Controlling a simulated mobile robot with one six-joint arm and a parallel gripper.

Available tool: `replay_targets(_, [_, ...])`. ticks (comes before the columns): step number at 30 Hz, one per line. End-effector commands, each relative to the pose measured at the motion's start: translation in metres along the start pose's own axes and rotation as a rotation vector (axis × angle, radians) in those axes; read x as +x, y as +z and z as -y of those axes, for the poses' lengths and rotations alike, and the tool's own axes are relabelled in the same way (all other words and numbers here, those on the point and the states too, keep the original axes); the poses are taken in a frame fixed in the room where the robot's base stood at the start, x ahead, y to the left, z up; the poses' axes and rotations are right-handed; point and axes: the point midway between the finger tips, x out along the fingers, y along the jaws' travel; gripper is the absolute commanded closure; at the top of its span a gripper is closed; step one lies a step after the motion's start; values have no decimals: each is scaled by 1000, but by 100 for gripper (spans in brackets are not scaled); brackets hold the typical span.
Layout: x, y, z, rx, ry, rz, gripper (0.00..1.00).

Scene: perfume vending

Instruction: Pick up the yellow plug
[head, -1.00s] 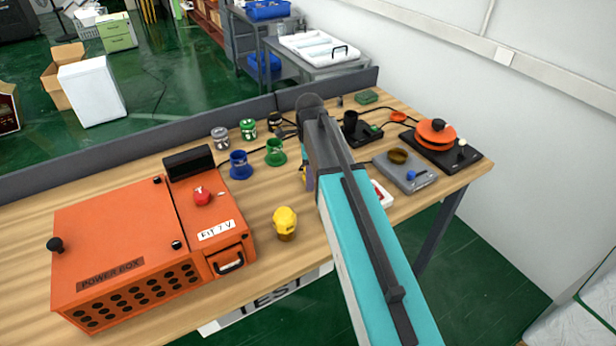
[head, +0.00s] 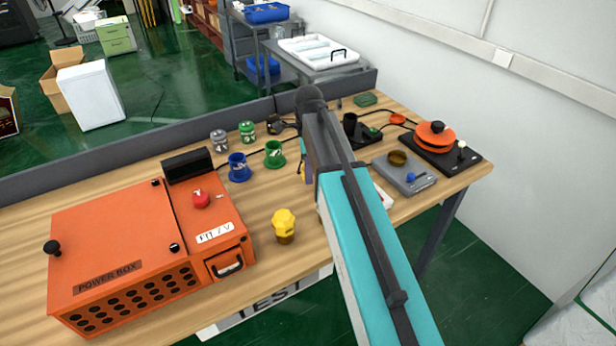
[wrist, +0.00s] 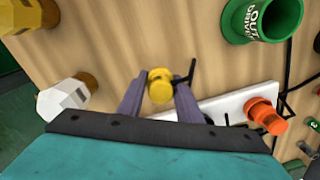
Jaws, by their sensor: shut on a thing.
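In the wrist view the yellow plug (wrist: 160,86) sits between the two purple fingers of my gripper (wrist: 160,92), which are shut on it. A thin black piece sticks out beside the right finger. I cannot tell whether the plug is lifted clear of the wooden table. In the head view only a sliver of the plug (head: 301,166) and part of my gripper (head: 308,174) show beside my arm, which hides the rest.
A white plate (wrist: 225,107) with an orange plug (wrist: 267,115) lies close right of my gripper. A green holder (wrist: 262,18) stands beyond it. Another yellow piece (head: 284,224) stands on the table (head: 345,104), with the orange power box (head: 115,245) to its left.

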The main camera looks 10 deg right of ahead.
Motion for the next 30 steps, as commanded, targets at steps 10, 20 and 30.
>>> replay_targets(10, [-45,0,2,0,-3,0,91])
replay_targets(20, [-70,0,2,0,-1,0,91])
replay_targets(30, [-72,0,2,0,0,0,91])
